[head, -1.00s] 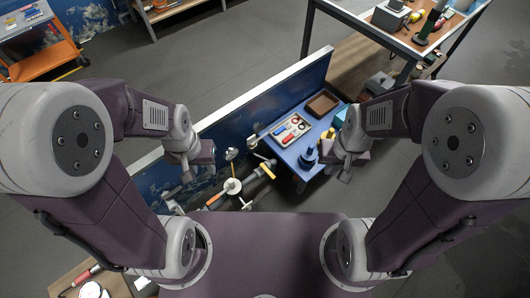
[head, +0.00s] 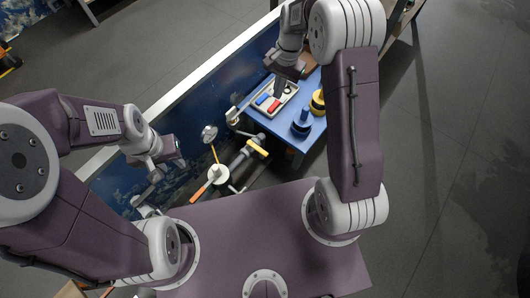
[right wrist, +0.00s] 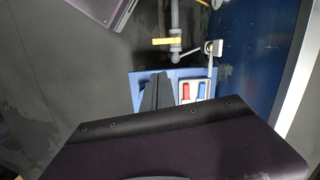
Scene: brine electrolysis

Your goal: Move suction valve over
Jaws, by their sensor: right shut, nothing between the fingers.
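A pipe run with valves stands by the blue wall in the middle of the head view. It has a yellow handle (head: 257,147), an orange handle (head: 200,193) and a white round body (head: 218,174). A small lever fitting (head: 233,115) is on the wall nearby. I cannot tell which is the suction valve. The right wrist view also shows the yellow handle (right wrist: 167,41) and the lever fitting (right wrist: 212,48). My right gripper (head: 279,88) is shut and empty, over the blue table. My left gripper (head: 178,160) is near the wall, left of the pipes; its fingers are unclear.
The blue table (head: 309,126) holds a tray (head: 290,89) with red and blue pieces, a dark-blue-topped round item (head: 301,124) and a yellow-and-black one (head: 317,102). The low wall's white top edge (head: 208,72) runs diagonally. The floor at the right is clear.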

